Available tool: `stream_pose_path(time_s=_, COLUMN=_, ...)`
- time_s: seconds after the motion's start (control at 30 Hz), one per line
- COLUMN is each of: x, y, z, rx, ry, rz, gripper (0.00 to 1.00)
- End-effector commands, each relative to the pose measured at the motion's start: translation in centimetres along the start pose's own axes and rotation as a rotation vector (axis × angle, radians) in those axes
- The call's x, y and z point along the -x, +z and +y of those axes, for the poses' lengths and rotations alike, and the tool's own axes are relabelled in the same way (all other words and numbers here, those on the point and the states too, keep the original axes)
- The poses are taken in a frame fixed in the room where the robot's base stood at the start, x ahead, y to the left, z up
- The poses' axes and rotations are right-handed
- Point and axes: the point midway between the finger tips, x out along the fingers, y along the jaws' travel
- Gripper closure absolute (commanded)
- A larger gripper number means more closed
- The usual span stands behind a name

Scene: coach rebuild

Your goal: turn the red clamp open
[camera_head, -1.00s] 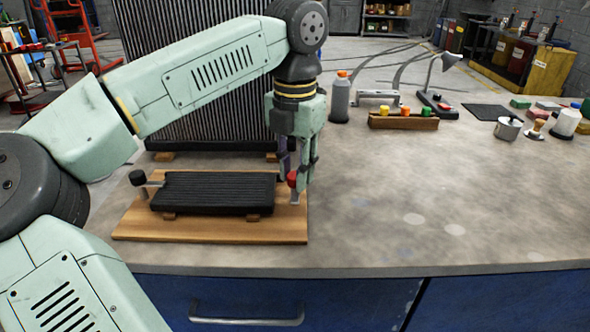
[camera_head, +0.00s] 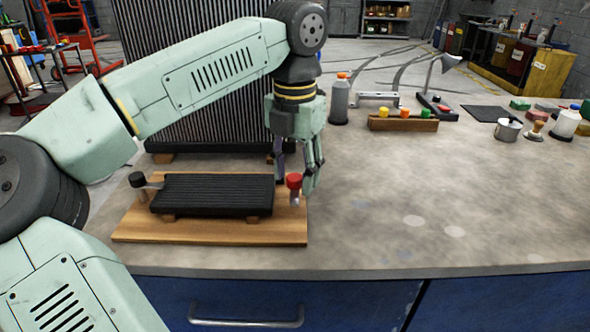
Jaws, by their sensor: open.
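The red clamp (camera_head: 294,181) is a red knob on a short metal post at the right end of the wooden board (camera_head: 210,231). A black ribbed block (camera_head: 215,193) lies on the board, with a black-knobbed clamp (camera_head: 138,180) at its left end. My gripper (camera_head: 295,176) points down at the red clamp from above and behind. Its fingers are apart, one to the left of the red knob and one to its right. The red knob now shows clearly in front of them. Whether a finger touches the knob cannot be told.
A tall ribbed panel (camera_head: 190,70) stands behind the board. A grey bottle with an orange cap (camera_head: 340,98), a wooden rack (camera_head: 403,123) with coloured knobs and a lamp (camera_head: 437,85) stand at the back. The bench top right of the board is clear.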

Motion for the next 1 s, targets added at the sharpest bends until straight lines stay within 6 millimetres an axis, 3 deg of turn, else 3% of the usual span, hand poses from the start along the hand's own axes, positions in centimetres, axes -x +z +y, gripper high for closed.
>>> stream_pose_path(time_s=0.17, x=0.5, y=0.0, z=0.0, rx=0.001, ry=0.001, rz=-0.001, gripper=0.55)
stream_pose_path(time_s=0.6, x=6.9, y=0.1, z=0.0, rx=0.0, ry=0.0, rz=-0.001, gripper=0.55)
stream_pose_path(time_s=1.0, x=7.5, y=0.0, z=0.0, rx=0.0, ry=0.0, rz=0.0, gripper=0.55)
